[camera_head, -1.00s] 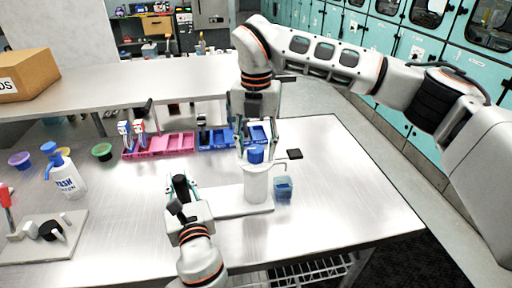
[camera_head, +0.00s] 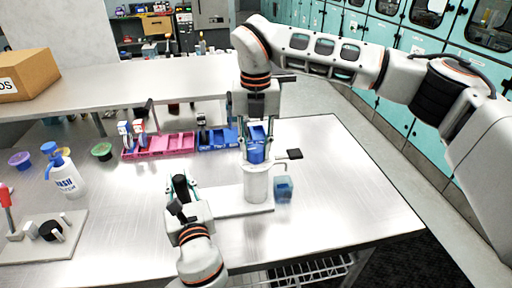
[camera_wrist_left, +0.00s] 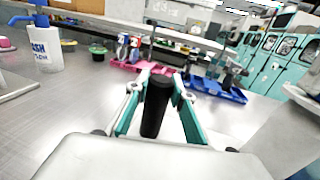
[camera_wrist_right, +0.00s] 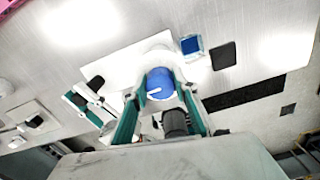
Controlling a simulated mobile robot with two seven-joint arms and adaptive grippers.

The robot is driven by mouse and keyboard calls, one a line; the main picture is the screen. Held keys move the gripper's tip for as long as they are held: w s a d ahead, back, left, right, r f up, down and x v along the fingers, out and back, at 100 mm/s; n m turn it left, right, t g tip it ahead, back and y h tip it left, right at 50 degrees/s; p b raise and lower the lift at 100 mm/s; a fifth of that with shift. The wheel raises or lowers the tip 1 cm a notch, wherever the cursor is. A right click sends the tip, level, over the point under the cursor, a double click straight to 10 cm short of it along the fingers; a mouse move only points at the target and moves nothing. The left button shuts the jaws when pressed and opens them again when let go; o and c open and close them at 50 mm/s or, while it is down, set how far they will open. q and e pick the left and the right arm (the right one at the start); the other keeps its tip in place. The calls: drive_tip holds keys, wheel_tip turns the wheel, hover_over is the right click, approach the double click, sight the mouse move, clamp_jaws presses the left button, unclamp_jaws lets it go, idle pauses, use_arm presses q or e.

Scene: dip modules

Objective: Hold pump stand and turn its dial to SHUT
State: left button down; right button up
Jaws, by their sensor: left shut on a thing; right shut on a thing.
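The pump stand has a flat white base plate (camera_head: 232,202), a white cylinder (camera_head: 256,184) and a blue dial (camera_head: 256,152) on top. In the right wrist view the dial (camera_wrist_right: 159,84) carries a white pointer mark; I cannot read any SHUT lettering. My right gripper (camera_head: 256,158) comes from above, its fingers shut around the dial. My left gripper (camera_wrist_left: 158,92) is shut on the stand's upright black handle (camera_wrist_left: 156,105), left of the cylinder. The left gripper also shows in the right wrist view (camera_wrist_right: 92,95).
A small blue block (camera_head: 283,188) and a black square (camera_head: 294,154) are right of the cylinder. Pink (camera_head: 172,146) and blue (camera_head: 212,141) trays lie behind. A white pump bottle (camera_head: 68,178) and a board with a red lever (camera_head: 8,212) stand left. The table's right side is clear.

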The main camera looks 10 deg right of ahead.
sight(255, 148)
drive_tip(key=n, duration=0.5)
drive_tip(key=shift+a, duration=0.1)
drive_tip(key=shift+n, duration=0.4)
drive_tip(key=o, duration=1.1)
drive_tip(key=shift+r, duration=0.15)
wheel_tip(255, 148, up, 12)
